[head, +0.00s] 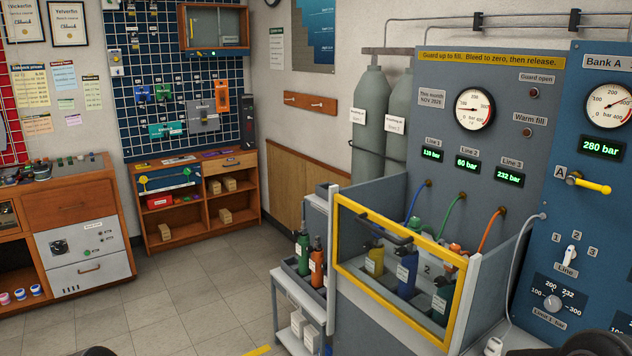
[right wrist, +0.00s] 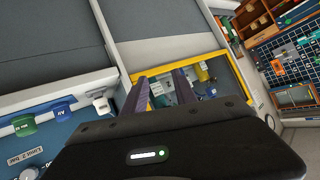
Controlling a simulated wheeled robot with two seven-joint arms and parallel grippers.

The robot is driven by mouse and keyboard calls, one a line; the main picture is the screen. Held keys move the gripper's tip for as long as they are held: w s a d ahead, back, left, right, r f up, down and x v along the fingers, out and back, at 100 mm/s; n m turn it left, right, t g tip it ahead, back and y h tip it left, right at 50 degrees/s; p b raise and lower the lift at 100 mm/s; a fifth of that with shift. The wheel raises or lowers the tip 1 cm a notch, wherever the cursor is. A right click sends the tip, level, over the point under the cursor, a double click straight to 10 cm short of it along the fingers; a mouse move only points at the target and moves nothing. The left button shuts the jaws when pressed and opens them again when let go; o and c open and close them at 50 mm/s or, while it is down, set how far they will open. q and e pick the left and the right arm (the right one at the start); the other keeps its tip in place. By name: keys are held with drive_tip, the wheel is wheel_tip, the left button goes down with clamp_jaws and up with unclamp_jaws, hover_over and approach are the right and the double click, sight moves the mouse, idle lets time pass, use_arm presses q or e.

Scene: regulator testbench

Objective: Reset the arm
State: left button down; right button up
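My right gripper (right wrist: 161,78) shows in the right wrist view with its two dark fingers apart and nothing visible between them. Behind the fingers lies the yellow-framed guard (right wrist: 217,54) of the test bench, with bottles seen through it. In the head view the same guard (head: 398,267) stands at the front of the grey fill bay. Behind it are a yellow bottle (head: 375,259), a blue bottle (head: 406,273) and a dark green bottle (head: 441,299). Neither gripper shows in the head view; only dark rounded parts of mine cut into its bottom edge.
A blue panel with a yellow-handled valve (head: 592,185) and selector knob (head: 570,256) stands at right. A grey cart (head: 297,300) holding green and orange bottles stands left of the bay. A wooden shelf (head: 205,200) stands at the back. The tiled floor (head: 195,290) at left is clear.

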drive_tip(key=s+a+f+n+g+y, duration=0.1)
drive_tip(key=s+a+f+g+y, duration=0.1)
drive_tip(key=s+a+f, duration=0.3)
drive_tip(key=s+a+f+n+g+y, duration=0.1)
drive_tip(key=s+a+f, duration=0.15)
drive_tip(key=f, duration=0.35)
drive_tip(key=s+a+f+g+y, duration=0.1)
drive_tip(key=s+a+f+g, duration=0.1)
drive_tip(key=s, duration=0.7)
drive_tip(key=s+a+f+n+g+y, duration=0.1)
drive_tip(key=s+a+f+g, duration=0.2)
drive_tip(key=s+f, duration=0.3)
drive_tip(key=s+a+f+g+y, duration=0.1)
drive_tip(key=s+a+f+g, duration=0.2)
drive_tip(key=s, duration=0.8)
drive_tip(key=shift+s+a+f+n+y, duration=0.3)
drive_tip(key=shift+s+f, duration=0.05)
drive_tip(key=shift+f, duration=0.6)
